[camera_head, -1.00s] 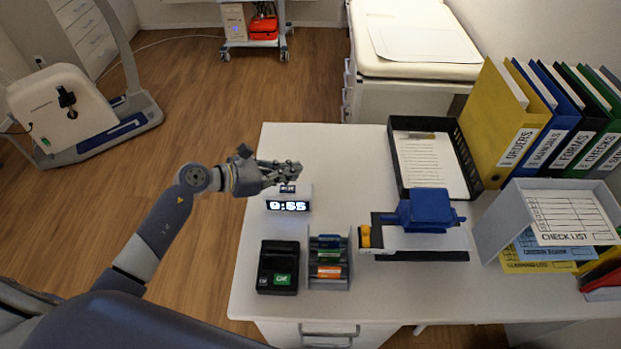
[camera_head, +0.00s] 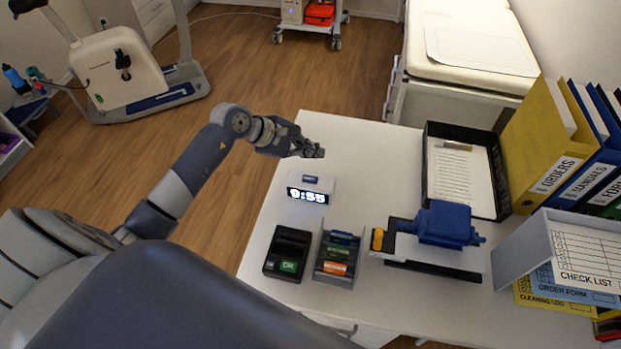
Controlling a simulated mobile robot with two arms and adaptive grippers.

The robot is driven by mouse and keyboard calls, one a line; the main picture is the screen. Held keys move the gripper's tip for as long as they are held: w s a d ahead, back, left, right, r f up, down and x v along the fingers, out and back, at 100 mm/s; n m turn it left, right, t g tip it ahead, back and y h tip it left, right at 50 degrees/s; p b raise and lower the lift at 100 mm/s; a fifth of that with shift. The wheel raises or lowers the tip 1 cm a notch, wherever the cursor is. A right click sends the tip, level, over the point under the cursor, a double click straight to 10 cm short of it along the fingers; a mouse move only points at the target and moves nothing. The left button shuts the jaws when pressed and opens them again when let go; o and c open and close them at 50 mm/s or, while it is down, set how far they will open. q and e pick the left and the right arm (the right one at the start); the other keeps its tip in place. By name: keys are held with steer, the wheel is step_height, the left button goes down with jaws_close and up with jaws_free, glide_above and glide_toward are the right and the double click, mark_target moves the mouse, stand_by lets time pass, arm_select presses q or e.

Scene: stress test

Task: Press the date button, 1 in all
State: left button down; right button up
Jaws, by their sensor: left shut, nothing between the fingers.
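A small white clock (camera_head: 307,195) stands on the white desk with its lit display reading 0:55. A dark button (camera_head: 310,180) with lettering too small to read sits on its top. My left gripper (camera_head: 318,152) is shut and empty, above and beyond the clock in the picture, with a visible gap between its tips and the button. The button is in plain view. My right gripper is not in view.
In front of the clock are a black device with a green OK key (camera_head: 288,266) and a grey holder (camera_head: 336,270) with coloured items. A blue press (camera_head: 447,224), a black tray (camera_head: 430,133) and binders (camera_head: 540,140) stand to the right.

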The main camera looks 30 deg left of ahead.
arm_select(q)
steer(key=b, duration=0.4)
glide_above(311, 181)
step_height(311, 181, down, 7)
steer(key=shift+s+f, duration=0.1)
steer(key=shift+f, duration=0.05)
steer(key=shift+f+b, duration=0.45)
steer(key=shift+b, duration=0.1)
stand_by(0.7)
steer(key=shift+f+b, duration=0.25)
steer(key=shift+b, duration=0.1)
steer(key=shift+f, duration=0.15)
